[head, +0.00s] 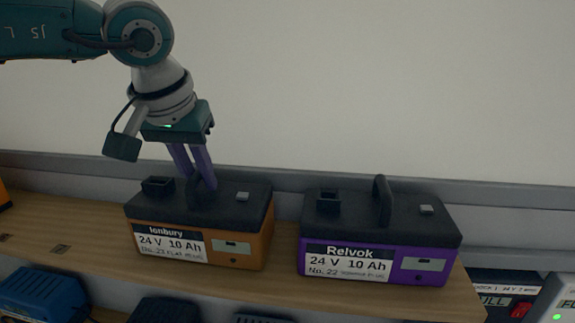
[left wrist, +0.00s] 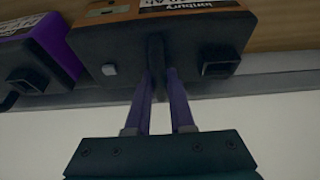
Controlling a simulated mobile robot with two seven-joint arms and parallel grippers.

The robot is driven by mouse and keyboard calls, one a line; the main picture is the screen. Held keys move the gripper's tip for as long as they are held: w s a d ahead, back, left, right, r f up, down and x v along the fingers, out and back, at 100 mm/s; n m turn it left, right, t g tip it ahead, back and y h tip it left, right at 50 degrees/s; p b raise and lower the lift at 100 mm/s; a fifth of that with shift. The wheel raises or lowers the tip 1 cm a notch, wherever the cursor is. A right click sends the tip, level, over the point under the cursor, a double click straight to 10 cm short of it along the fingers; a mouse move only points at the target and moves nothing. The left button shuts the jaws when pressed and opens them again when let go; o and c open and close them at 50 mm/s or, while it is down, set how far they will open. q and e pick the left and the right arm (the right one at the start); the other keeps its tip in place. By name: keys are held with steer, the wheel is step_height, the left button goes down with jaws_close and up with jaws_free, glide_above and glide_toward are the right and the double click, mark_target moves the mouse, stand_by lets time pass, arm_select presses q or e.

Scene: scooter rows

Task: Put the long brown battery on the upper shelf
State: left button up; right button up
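The brown battery (head: 238,248), an orange-brown case with a black top and the label "Ionbury 24 V 10 Ah", stands upright on the wooden upper shelf (head: 75,228). Its black upright handle (head: 197,197) is partly hidden by my fingers. My left gripper (head: 200,182) comes down from above with its two purple fingers on either side of that handle, and it looks shut on it. In the left wrist view the brown battery (left wrist: 115,50) also shows, with the handle between the fingertips (left wrist: 160,76). My right gripper is in neither view.
A purple "Relvok" battery (head: 385,262) stands just right of the brown one, with a narrow gap. A grey rail (head: 500,195) and pale wall are behind. Below the shelf's front edge are a blue unit (head: 40,290) and other dark units. Bare shelf lies to the left.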

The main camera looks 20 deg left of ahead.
arm_select(q)
steer(key=o, duration=0.4)
steer(key=shift+r, duration=0.1)
